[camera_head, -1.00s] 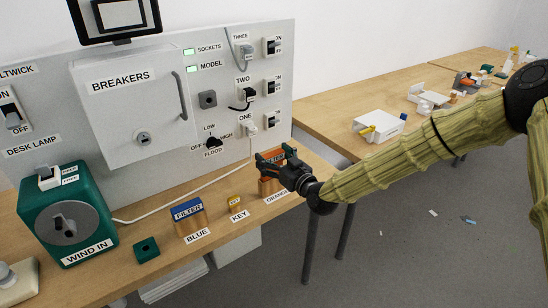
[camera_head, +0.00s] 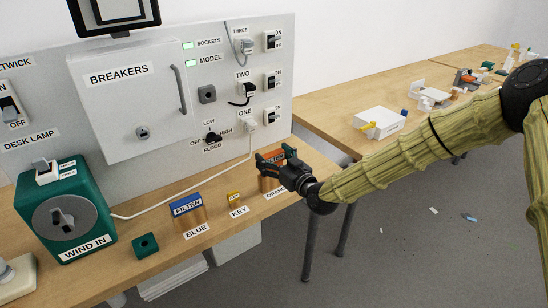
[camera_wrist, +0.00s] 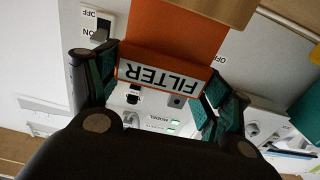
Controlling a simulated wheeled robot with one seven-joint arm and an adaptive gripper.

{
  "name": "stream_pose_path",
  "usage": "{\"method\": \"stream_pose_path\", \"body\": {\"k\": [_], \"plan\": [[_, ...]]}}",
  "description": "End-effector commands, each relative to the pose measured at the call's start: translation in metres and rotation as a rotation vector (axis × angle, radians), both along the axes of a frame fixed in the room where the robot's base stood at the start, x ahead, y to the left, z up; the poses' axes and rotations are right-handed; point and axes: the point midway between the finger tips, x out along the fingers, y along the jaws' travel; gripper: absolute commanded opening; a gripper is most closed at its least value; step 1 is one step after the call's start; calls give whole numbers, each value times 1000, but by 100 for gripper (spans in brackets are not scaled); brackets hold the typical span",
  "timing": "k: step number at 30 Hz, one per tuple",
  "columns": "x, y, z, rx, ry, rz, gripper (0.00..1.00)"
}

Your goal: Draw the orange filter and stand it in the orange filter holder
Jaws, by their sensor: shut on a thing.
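The orange filter (camera_wrist: 178,42) shows in the wrist view between my fingers, with its white FILTER label facing the camera. My gripper (camera_head: 273,157) is shut on it, with one finger on each side of the labelled end. The filter's other end meets a wooden block (camera_wrist: 215,8), seemingly its stand. In the head view the stand (camera_head: 267,186) is behind the ORANGE label at the bench's right part. I cannot tell how deep the filter sits in it. The gripper hides much of the filter there. I cannot make out the orange filter holder for certain.
A blue filter (camera_head: 187,206) in a wooden stand and a small yellow key (camera_head: 234,198) stand left of my gripper. The upright switch panel (camera_head: 225,130) rises close behind. A second table (camera_head: 330,125) holds white models at right, beyond a gap.

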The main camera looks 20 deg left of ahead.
Motion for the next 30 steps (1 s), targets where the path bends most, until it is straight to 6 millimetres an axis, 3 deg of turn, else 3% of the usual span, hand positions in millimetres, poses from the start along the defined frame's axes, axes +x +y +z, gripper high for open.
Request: {"method": "stream_pose_path", "body": {"k": [30], "plan": [[0,0,-20,0,0,0,55]]}}
